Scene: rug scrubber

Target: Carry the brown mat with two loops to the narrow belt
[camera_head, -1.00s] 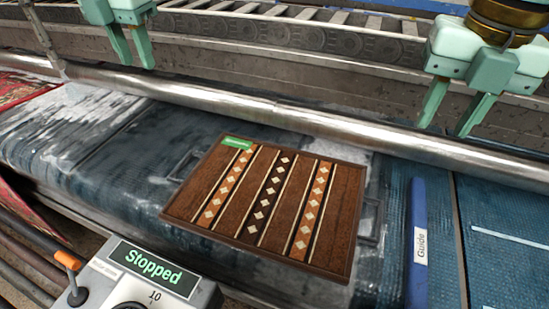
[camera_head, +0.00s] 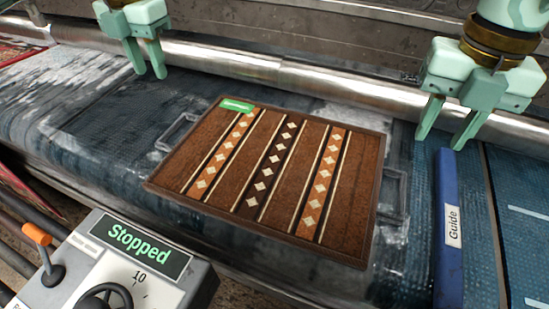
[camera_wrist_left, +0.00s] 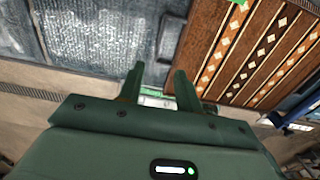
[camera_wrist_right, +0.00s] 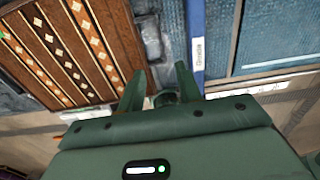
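The brown mat (camera_head: 275,180) lies flat on the wide blue belt, with diamond stripes and a green label (camera_head: 237,105). One grey loop (camera_head: 176,132) sticks out at its left edge and another loop (camera_head: 394,194) at its right edge. My left gripper (camera_head: 152,72) is open and empty above the belt, up and left of the left loop. My right gripper (camera_head: 437,143) is open and empty, beyond the right loop and near the blue guide. The mat also shows in the left wrist view (camera_wrist_left: 235,65) and the right wrist view (camera_wrist_right: 50,50).
The blue guide (camera_head: 448,230) stands right of the mat, with the narrow belt (camera_head: 515,230) beyond it. A metal roller bar (camera_head: 300,75) runs behind. A control box reading "Stopped" (camera_head: 136,243) is at front left. A red rug (camera_head: 20,50) lies at far left.

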